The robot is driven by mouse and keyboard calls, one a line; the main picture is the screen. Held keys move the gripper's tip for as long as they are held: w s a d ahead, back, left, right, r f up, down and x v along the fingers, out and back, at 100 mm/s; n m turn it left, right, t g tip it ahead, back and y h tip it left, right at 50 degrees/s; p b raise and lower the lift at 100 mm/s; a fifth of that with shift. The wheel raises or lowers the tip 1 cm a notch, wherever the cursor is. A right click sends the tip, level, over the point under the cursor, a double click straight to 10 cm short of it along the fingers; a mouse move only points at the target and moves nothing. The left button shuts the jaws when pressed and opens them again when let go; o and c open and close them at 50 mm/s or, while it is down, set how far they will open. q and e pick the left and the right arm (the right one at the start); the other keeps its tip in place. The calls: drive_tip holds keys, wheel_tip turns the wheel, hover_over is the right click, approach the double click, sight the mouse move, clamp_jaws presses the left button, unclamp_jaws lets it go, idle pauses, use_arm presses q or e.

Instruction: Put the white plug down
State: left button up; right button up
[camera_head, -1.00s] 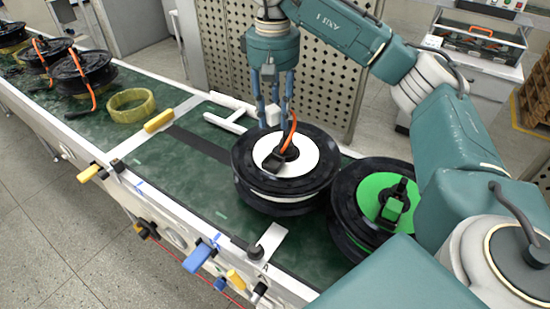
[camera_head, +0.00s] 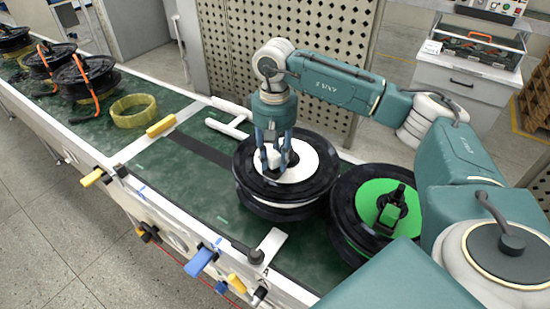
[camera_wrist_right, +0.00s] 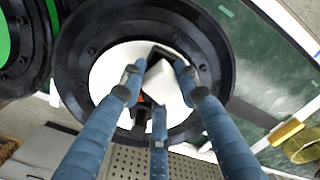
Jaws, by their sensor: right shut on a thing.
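The white plug (camera_wrist_right: 168,84) is a small pale block between the blue fingers of my right gripper (camera_wrist_right: 155,85) in the wrist view. In the head view my right gripper (camera_head: 275,158) points down over the white-faced hub motor (camera_head: 308,160), and the plug (camera_head: 273,157) shows partly between its fingers. The fingers are shut on the plug, low over the white disc. The plug's underside is hidden, so I cannot tell whether it touches the disc. A bit of orange shows below it in the wrist view. My left gripper is not in view.
A green-faced hub motor (camera_head: 375,200) sits close on the right. A white bracket (camera_head: 232,124), a yellow ring (camera_head: 134,110) and several black hub motors with orange cables stand along the green conveyor (camera_head: 195,185). The perforated panel (camera_head: 290,50) rises behind.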

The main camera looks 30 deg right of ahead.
sight(274, 154)
drive_tip(key=shift+o, duration=0.2)
drive_tip(key=shift+s+a+f+b, duration=0.1)
drive_tip(key=shift+s+f+b, duration=0.2)
drive_tip(key=shift+f, duration=0.2)
drive_tip(key=shift+s+a+f+b, duration=0.1)
drive_tip(key=shift+s+f+b, duration=0.05)
drive_tip(key=shift+f+b, duration=0.25)
drive_tip(key=o, duration=1.2)
drive_tip(key=shift+f, duration=0.1)
drive_tip(key=shift+w+f, duration=0.1)
drive_tip(key=shift+w, duration=0.15)
drive_tip(key=shift+d, duration=0.1)
drive_tip(key=shift+r+p, duration=0.45)
drive_tip(key=shift+p, duration=0.1)
drive_tip(key=r, duration=0.3)
drive_tip(key=r+b, duration=0.1)
drive_tip(key=r, duration=0.7)
drive_tip(key=shift+w+d+r+b, duration=0.1)
drive_tip(key=shift+w+r+b, duration=0.2)
drive_tip(key=shift+b, duration=0.1)
drive_tip(key=shift+r, duration=0.6)
